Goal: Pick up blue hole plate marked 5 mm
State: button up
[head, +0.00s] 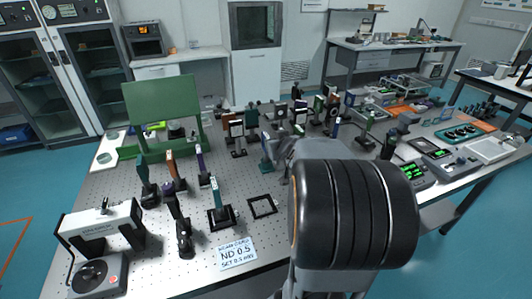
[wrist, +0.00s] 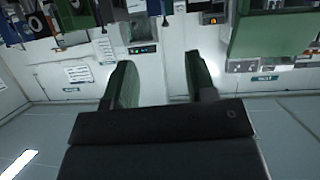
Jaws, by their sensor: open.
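Several small upright plates on dark posts stand on the perforated optical table (head: 120,215) in the head view. One blue plate (head: 215,190) stands on a black base left of my arm, and a darker blue-violet plate (head: 200,160) stands behind it. No 5 mm marking is readable, so I cannot tell which is the named hole plate. In the wrist view, my gripper (wrist: 160,82) has its two green-faced fingers wide apart, with nothing between them. That view appears upside down, with blue parts at its upper left. In the head view my arm hides the gripper and part of the table.
A white and black instrument (head: 100,228) stands front left, a green board (head: 160,100) behind. Many mounts crowd the middle.

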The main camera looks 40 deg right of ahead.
aim_at(266, 135)
jog(key=shift+y, duration=0.3)
jog(key=shift+d+b+x, duration=0.15)
jog(key=shift+b+x, duration=0.3)
jog(key=shift+x, duration=2)
jog(key=shift+d+b+x, duration=0.2)
jog(key=shift+b+x, duration=0.2)
jog(key=shift+x, duration=2.05)
jog(key=shift+d+b+x, duration=0.15)
jog(key=shift+b+x, duration=0.3)
jog(key=shift+x, duration=2)
jog(key=shift+s, duration=0.2)
jog(key=shift+c, duration=0.2)
grip_shut()
jog(key=shift+t, duration=0.3)
